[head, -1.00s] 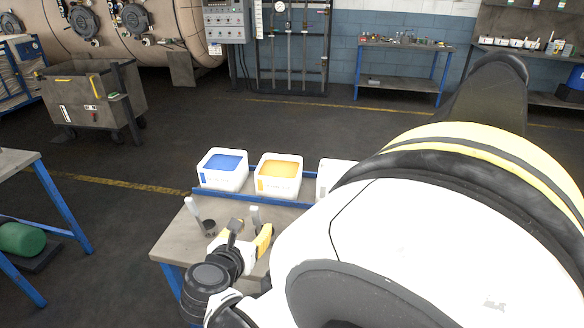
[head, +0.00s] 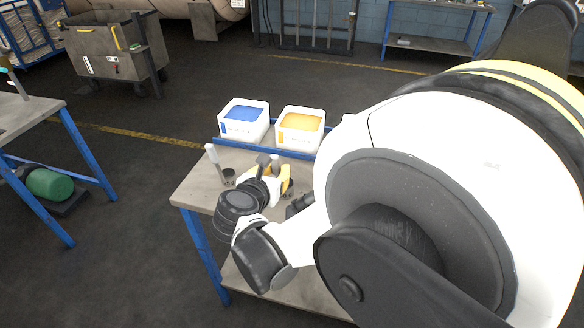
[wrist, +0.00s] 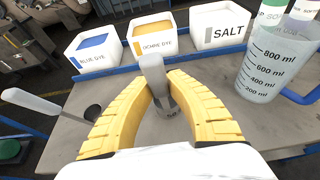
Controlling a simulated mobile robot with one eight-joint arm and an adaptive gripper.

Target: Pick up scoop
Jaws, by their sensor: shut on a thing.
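My gripper (head: 282,184) is low over the small work table. In the wrist view its two yellow fingers (wrist: 162,88) are closed around a scoop (wrist: 152,66) with a pale grey handle and a metal lower part. The handle stands up between the fingertips. I cannot tell whether this scoop still touches the table. A second scoop (wrist: 38,104) with a white handle and dark cup is to the left, apart from my gripper; it also shows in the head view (head: 212,157).
Tubs of blue dye (wrist: 95,50), ochre dye (wrist: 153,36) and salt (wrist: 217,26) stand behind the gripper along a blue rail. A clear measuring jug (wrist: 268,68) is at the right. Bare tabletop (head: 200,190) shows at the left. My arm hides the table's right side.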

